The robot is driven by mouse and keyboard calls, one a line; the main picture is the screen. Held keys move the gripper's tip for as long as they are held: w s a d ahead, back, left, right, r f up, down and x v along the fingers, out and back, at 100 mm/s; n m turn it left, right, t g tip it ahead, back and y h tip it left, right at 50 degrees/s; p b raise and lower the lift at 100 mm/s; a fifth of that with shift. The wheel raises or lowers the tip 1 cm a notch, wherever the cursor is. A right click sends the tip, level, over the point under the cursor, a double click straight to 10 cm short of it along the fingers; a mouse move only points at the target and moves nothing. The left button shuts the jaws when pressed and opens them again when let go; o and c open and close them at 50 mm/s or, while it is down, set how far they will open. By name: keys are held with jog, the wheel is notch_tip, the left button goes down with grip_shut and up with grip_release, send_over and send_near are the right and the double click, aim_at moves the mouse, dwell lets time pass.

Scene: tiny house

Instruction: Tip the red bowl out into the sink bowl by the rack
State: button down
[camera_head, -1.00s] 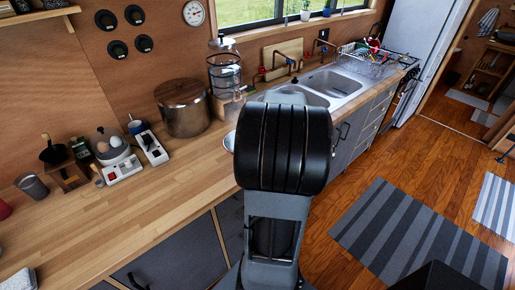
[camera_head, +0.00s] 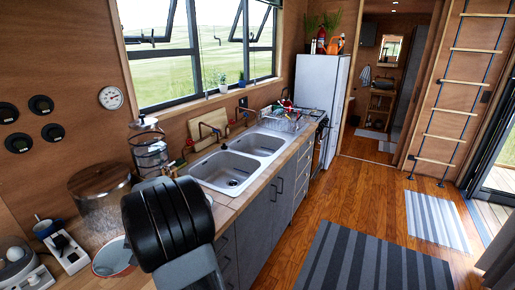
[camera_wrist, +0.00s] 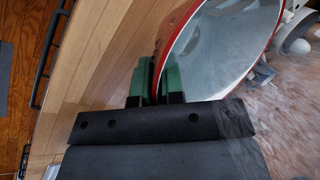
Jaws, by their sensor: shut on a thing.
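The red bowl (camera_head: 112,256) shows in the head view at the lower left, over the wooden counter, with a pale inside and a red rim; my arm hides part of it. In the wrist view the bowl (camera_wrist: 225,45) fills the upper middle, and no clear contents show. My gripper (camera_wrist: 154,82) has its green fingers shut on the bowl's rim. The fingers are hidden in the head view. Whether the bowl touches the counter I cannot tell. The sink bowl by the rack (camera_head: 258,144) is the farther of two basins, beside the wire dish rack (camera_head: 284,122).
The nearer sink bowl (camera_head: 228,174) lies between the red bowl and the farther basin. Taps (camera_head: 208,132) stand behind the basins.

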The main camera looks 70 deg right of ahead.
jog(key=w+a+f+n, duration=0.1)
jog(key=w+a, duration=0.1)
jog(key=a, duration=0.3)
jog(key=w+a+f+n+g, duration=0.1)
jog(key=a+f+n, duration=0.1)
jog(key=a, duration=0.2)
jog(key=w+a+f+n+y, duration=0.1)
jog(key=w+a+n, duration=0.1)
jog(key=a, duration=0.3)
jog(key=shift+w+a+f+g, duration=0.3)
jog(key=shift+w+a+g, duration=0.05)
jog(key=shift+g, duration=0.05)
jog(key=shift+w+a+f+n, duration=0.1)
jog(key=shift+a+f+n, duration=0.15)
jog(key=shift+a, duration=0.4)
